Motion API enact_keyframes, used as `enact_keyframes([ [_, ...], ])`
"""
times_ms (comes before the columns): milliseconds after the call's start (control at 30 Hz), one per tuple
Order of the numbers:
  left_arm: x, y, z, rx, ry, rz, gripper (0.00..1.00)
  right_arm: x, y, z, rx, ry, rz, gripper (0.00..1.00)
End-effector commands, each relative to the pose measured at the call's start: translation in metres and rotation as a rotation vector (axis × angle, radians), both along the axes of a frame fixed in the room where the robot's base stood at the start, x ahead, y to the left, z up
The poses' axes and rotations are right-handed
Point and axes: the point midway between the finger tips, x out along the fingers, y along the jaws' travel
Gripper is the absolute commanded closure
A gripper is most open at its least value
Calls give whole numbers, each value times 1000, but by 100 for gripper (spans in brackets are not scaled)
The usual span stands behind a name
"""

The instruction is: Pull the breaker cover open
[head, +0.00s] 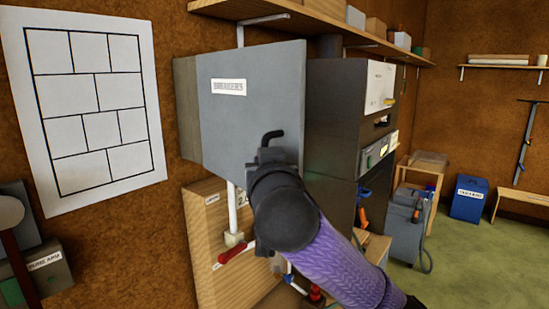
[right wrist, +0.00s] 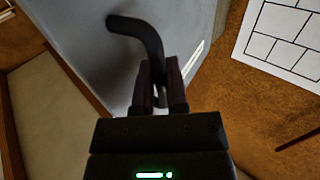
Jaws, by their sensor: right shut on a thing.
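The grey breaker box with its flat cover (head: 250,120) hangs on the brown wall in the head view, with a white "BREAKERS" label (head: 228,87). The cover looks closed or nearly so; I cannot tell whether there is a gap. A black bent handle (head: 273,134) stands out near the lower right of the cover. My right gripper (head: 270,155) is at the handle. In the right wrist view the gripper (right wrist: 158,90) is shut on the handle (right wrist: 140,28), whose bent end shows beyond the fingers. My left gripper is not in view.
A paper with a panel drawing (head: 95,100) is on the wall at left. A dark cabinet (head: 335,130) stands right of the box. A wooden shelf (head: 300,15) runs above. A wooden board with tools (head: 208,225) is below. Green floor (head: 440,240) is open at right.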

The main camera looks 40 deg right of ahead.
Motion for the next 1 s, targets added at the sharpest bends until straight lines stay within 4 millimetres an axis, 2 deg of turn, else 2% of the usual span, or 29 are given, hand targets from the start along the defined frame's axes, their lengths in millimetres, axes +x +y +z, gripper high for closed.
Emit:
enact_keyframes([
  [333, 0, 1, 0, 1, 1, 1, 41, 0, 1, -1, 0, 2, 0, 100],
  [367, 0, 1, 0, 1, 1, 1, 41, 0, 1, -1, 0, 2, 0, 79],
  [500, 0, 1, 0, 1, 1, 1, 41, 0, 0, -1, 1, 1, 0, 50],
  [800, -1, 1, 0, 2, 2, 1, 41, 0, 0, 3, 1, -1, -1, 50],
  [867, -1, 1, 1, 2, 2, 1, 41, 0, 0, 9, 1, -4, -1, 50],
  [1000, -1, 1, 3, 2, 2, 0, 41, 0, 1, 35, 3, -7, 0, 50],
])
